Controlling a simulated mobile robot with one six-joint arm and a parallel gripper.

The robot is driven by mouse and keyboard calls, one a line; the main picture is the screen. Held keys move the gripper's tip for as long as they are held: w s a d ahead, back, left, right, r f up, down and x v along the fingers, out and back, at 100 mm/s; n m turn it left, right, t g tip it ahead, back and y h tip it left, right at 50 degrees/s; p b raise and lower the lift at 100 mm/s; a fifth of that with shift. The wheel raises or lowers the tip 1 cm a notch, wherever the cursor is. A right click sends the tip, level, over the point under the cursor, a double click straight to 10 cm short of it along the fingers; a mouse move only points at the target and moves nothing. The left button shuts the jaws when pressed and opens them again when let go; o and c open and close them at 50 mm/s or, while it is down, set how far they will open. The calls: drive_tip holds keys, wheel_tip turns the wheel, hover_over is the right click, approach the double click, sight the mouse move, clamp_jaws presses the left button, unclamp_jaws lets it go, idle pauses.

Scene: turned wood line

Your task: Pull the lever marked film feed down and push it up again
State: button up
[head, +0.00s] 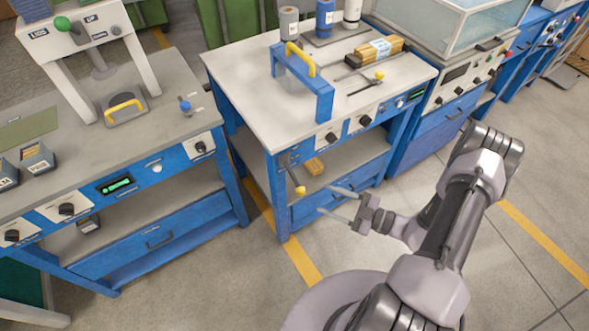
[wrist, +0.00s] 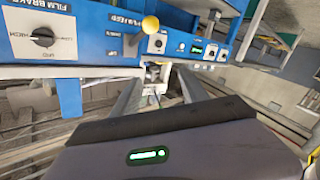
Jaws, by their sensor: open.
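The lever (head: 292,175) is a short rod with a yellow ball knob on the front left corner of the middle blue bench. It sticks out from the panel, and its ball is at the lower end in the head view. In the wrist view, which is upside down, the yellow ball (wrist: 150,23) shows beyond the fingers, beside a label too blurred to read surely. My gripper (head: 324,198) is open and empty, its two fingers pointing at the lever from the right. The fingertips (wrist: 160,75) are apart from the ball, with a small gap.
A dial marked film brake (wrist: 43,37) sits near the lever. The middle bench's lower shelf (head: 345,172) holds a small wooden block (head: 315,166). A blue frame with a yellow handle (head: 300,58) stands on top. Another blue bench (head: 150,235) stands at left. The floor in front is clear.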

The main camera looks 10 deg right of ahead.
sight(295, 180)
wheel_tip(295, 180, down, 8)
drive_tip(key=s+d+m+t+h, duration=0.2)
drive_tip(key=m+t+h, duration=0.15)
drive_tip(key=m, duration=0.55)
drive_tip(key=b+x, duration=0.4)
drive_tip(key=x, duration=1.3)
drive_tip(key=shift+a+r, duration=0.3)
drive_tip(key=shift+r, duration=0.1)
clamp_jaws()
